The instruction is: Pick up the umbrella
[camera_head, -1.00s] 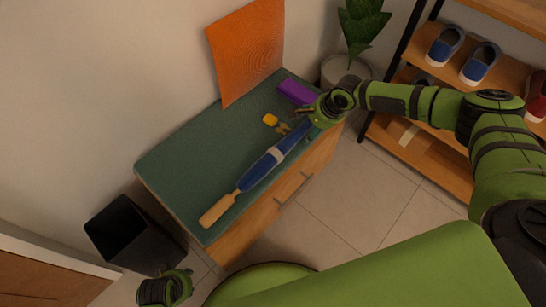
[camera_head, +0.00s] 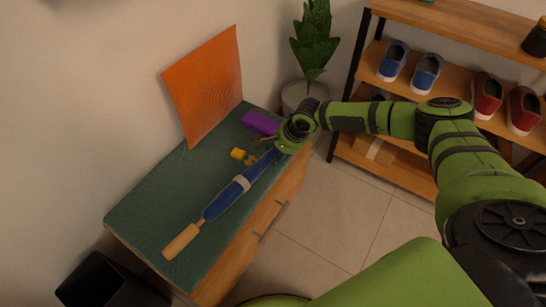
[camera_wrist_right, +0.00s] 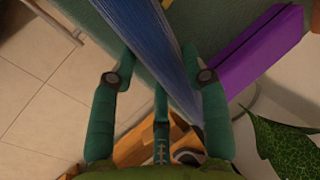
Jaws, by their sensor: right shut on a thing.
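The umbrella (camera_head: 225,202) is closed and blue, with a pale band and a tan wooden handle. In the head view it stretches along the front of the green cabinet top (camera_head: 150,208), handle towards the near left. I cannot tell whether it touches the top along its length. My right gripper (camera_head: 277,148) is at its far end, shut on it. My left gripper is out of view.
A purple box (camera_head: 260,122) and a small yellow item (camera_head: 238,154) lie behind the umbrella. An orange sheet (camera_head: 205,85) leans on the wall. A potted plant (camera_head: 314,40) and a shoe rack (camera_head: 390,90) stand to the right. A black bin (camera_head: 100,285) is at the lower left.

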